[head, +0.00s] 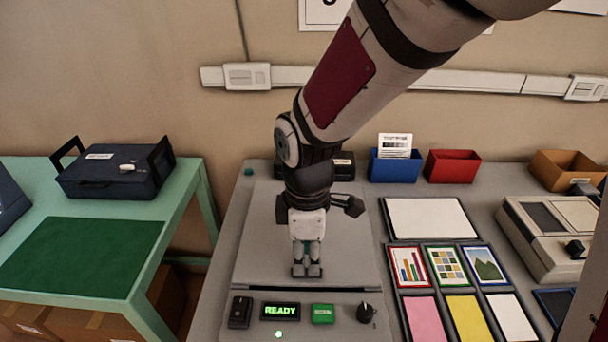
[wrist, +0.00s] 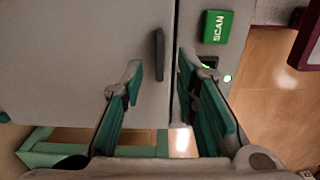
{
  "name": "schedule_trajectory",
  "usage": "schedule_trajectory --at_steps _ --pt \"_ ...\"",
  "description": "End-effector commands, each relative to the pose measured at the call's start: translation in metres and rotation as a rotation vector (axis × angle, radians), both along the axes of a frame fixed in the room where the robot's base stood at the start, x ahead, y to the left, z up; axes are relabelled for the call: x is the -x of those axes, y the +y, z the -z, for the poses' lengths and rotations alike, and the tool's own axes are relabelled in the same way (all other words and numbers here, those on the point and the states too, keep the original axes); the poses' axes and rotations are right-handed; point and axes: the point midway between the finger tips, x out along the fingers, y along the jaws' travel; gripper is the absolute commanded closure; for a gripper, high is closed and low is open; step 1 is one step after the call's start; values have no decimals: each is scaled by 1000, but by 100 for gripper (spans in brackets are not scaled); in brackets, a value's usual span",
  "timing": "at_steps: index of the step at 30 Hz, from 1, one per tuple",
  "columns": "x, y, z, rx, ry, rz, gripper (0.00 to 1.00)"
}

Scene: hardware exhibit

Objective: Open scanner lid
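The scanner's flat grey lid (head: 260,255) lies shut on its body, behind a front panel (head: 255,333) with a lit READY display (head: 280,311) and a green button (head: 322,314). In the wrist view the lid (wrist: 75,60) fills the left side, with a dark bar handle (wrist: 159,55) near its edge and the green SCAN button (wrist: 217,27) beyond the seam. My gripper (head: 306,272) points down over the lid's front edge. In the wrist view my gripper (wrist: 160,70) is open, with the handle between its fingertips in the picture; I see no grip on it. The gripper hides the handle in the head view.
Blue (head: 394,167) and red (head: 452,167) bins stand behind the scanner. A white panel (head: 428,219), cards and coloured sheets lie to its right, with another beige device (head: 555,240) farther right. A green table (head: 190,185) with a dark case (head: 115,172) stands left.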

Motion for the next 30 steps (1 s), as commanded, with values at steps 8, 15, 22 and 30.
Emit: schedule_trajectory --at_steps 8,15,22,30 --pt "0 0 36 0 1 1 72" --pt "0 0 42 -1 -1 2 72" --pt "0 0 41 -1 -1 1 88" --pt "0 0 41 -1 -1 1 100"
